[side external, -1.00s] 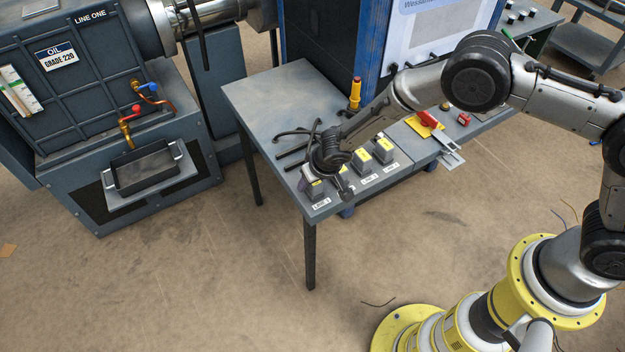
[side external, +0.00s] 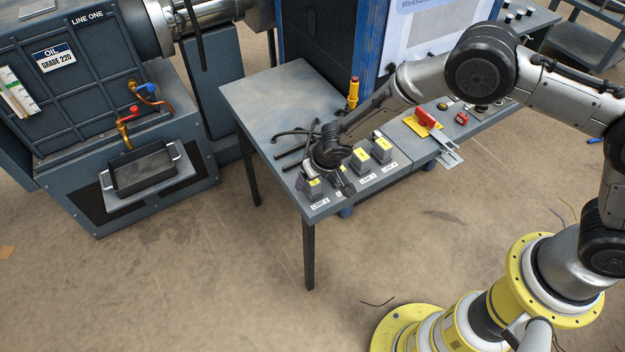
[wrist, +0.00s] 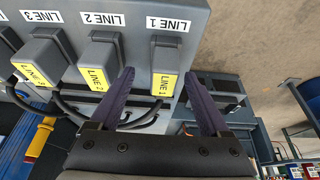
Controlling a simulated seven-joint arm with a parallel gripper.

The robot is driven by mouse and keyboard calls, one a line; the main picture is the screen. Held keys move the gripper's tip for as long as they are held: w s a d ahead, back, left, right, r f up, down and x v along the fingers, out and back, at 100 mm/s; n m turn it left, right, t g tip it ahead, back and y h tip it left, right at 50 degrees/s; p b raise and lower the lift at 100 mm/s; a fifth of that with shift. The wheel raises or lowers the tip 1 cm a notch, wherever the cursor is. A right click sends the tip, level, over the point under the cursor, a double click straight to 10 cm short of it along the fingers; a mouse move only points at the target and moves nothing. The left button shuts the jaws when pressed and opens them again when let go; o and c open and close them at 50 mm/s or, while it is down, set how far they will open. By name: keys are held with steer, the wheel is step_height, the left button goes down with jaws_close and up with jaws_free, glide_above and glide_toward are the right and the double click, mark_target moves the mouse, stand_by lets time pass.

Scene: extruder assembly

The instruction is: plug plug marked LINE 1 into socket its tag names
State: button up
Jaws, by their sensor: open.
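The LINE 1 plug (wrist: 166,62) is a grey block with a yellow tag reading LINE 1, at the centre of the wrist view. A white LINE 1 label (wrist: 166,24) is on the grey surface by it. My gripper (wrist: 159,74) is open, with one dark finger on each side of the plug. I cannot tell whether either finger touches it. In the side view this plug (side external: 315,187) stands at the table's near corner, under my gripper (side external: 324,182), which partly hides it. I cannot make out a socket for certain.
The LINE 2 plug (wrist: 98,62) is close beside my left finger in the wrist view, with another plug (wrist: 34,62) beyond it. Black cables (wrist: 130,118) run behind the plugs. A yellow post (side external: 353,92) and a red-handled switch (side external: 427,117) stand on the table. The table's far left part (side external: 262,95) is clear.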

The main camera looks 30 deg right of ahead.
steer(key=shift+a+r, duration=0.2)
steer(key=shift+r, duration=3.15)
